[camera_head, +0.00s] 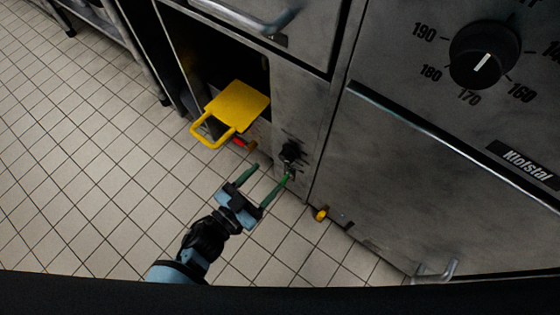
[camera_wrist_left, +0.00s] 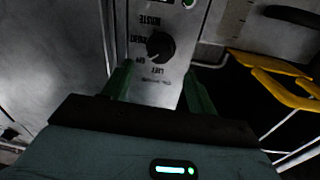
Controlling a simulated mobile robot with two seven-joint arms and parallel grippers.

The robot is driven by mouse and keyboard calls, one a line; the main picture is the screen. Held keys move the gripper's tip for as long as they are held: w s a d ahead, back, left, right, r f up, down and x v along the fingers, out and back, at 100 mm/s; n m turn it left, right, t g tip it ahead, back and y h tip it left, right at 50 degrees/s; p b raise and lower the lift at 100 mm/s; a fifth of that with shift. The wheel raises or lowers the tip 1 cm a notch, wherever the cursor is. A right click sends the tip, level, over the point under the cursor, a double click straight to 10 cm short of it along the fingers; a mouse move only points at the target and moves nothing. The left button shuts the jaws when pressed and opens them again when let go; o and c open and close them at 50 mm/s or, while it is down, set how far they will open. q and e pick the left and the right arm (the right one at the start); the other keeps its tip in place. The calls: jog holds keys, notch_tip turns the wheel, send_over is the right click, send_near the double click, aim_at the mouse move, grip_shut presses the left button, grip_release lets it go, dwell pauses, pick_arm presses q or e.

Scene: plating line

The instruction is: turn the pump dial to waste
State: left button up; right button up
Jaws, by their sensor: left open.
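The pump dial (camera_head: 290,152) is a small black knob low on a narrow metal panel. In the left wrist view the dial (camera_wrist_left: 160,46) is ringed by upside-down labels, one looking like WASTE (camera_wrist_left: 157,20) above and LEFT below. A pale mark on its lower left seems to point near OFF. My left gripper (camera_head: 270,174) is open and empty, its green fingers facing the panel just short of the dial. In the left wrist view the dial lies ahead, between and beyond the fingertips (camera_wrist_left: 158,82). My right gripper is not in view.
A yellow handled part (camera_head: 238,103) juts from the open bay left of the panel, with a red-and-orange piece (camera_head: 242,144) under it. A large temperature knob (camera_head: 484,54) is on the oven at right. Tiled floor (camera_head: 90,160) is clear at left.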

aim_at(284, 160)
pick_arm(q)
jog(key=b+x, duration=0.1)
jog(key=x, duration=0.4)
jog(key=shift+f+b, duration=0.1)
jog(key=shift+b, duration=0.3)
jog(key=shift+x, duration=0.8)
jog(key=shift+c, duration=0.2)
jog(key=c, duration=0.9)
jog(key=shift+c, duration=0.2)
